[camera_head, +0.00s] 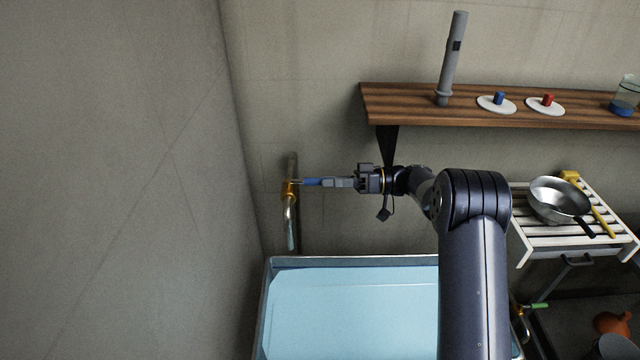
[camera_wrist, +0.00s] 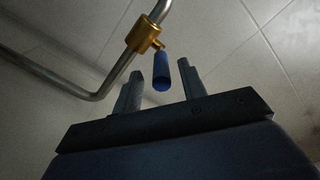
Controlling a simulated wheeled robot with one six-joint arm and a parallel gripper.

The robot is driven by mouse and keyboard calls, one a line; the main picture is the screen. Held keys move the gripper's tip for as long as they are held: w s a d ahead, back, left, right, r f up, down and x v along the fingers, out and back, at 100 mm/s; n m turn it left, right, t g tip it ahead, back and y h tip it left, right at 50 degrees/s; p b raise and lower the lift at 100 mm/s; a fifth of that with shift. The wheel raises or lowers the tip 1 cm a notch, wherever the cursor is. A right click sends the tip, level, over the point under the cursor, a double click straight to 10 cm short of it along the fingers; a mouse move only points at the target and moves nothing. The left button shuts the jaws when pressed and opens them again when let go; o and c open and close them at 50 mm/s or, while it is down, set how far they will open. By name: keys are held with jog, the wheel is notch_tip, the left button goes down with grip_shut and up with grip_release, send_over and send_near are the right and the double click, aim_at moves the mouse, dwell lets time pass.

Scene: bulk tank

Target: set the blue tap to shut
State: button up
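The blue tap has a brass body (camera_head: 290,190) on a metal pipe (camera_head: 291,225) at the wall, above the tank's left end. Its blue handle (camera_head: 312,182) points right, across the upright pipe. In the wrist view the blue handle (camera_wrist: 161,76) sticks out from the brass body (camera_wrist: 143,35) toward the camera. My gripper (camera_head: 324,182) is level with the handle's free end. In the wrist view my gripper (camera_wrist: 159,68) is open, with the handle between its fingers and a gap on each side.
A tank (camera_head: 350,263) with pale blue liquid lies below. A wooden shelf (camera_head: 420,107) holds a grey cylinder (camera_head: 453,55), a blue knob (camera_head: 499,98) and a red knob (camera_head: 548,99). A slatted rack (camera_head: 540,243) with a pan (camera_head: 558,200) stands right. A wall (camera_head: 120,180) closes the left.

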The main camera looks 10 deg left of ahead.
aim_at(318, 182)
jog(key=b+v, duration=0.1)
jog(key=v, duration=0.6)
jog(key=p+x, duration=0.2)
jog(key=x, duration=0.8)
jog(key=shift+s+a, duration=0.1)
jog(key=shift+a, duration=0.35)
jog(key=shift+s+d+m+t, duration=0.15)
jog(key=shift+s+m+t, duration=0.05)
jog(key=shift+m+t, duration=0.1)
jog(key=shift+w, duration=0.1)
